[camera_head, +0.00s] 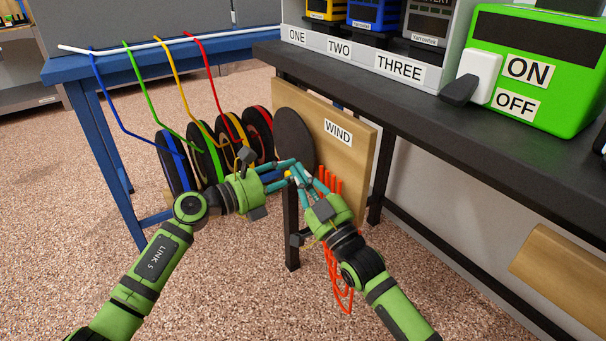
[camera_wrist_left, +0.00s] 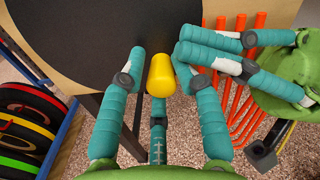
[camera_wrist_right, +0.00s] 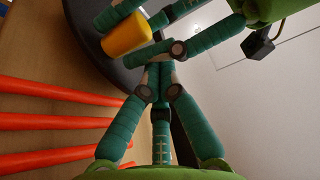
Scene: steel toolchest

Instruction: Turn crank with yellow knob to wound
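The crank is a dark round disc (camera_head: 293,138) on a wooden board with a WIND label (camera_head: 338,133). Its yellow knob (camera_wrist_left: 161,75) sticks out between the fingers of my left gripper (camera_wrist_left: 157,78). Those fingers are apart, one on each side of the knob, with a small gap visible on the left. The knob also shows in the right wrist view (camera_wrist_right: 126,35). My right gripper (camera_wrist_right: 158,72) has its fingertips together with nothing seen between them. It is close beside the left gripper and the knob, to their right in the head view. The knob is mostly hidden by fingers in the head view.
Orange rods (camera_wrist_right: 55,119) stick out of the board beside the crank. Coloured cable reels (camera_head: 205,150) stand left of it, under a blue table (camera_head: 220,43). A dark bench (camera_head: 440,110) overhangs on the right, carrying a green ON/OFF box (camera_head: 540,65). Open carpet lies in front.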

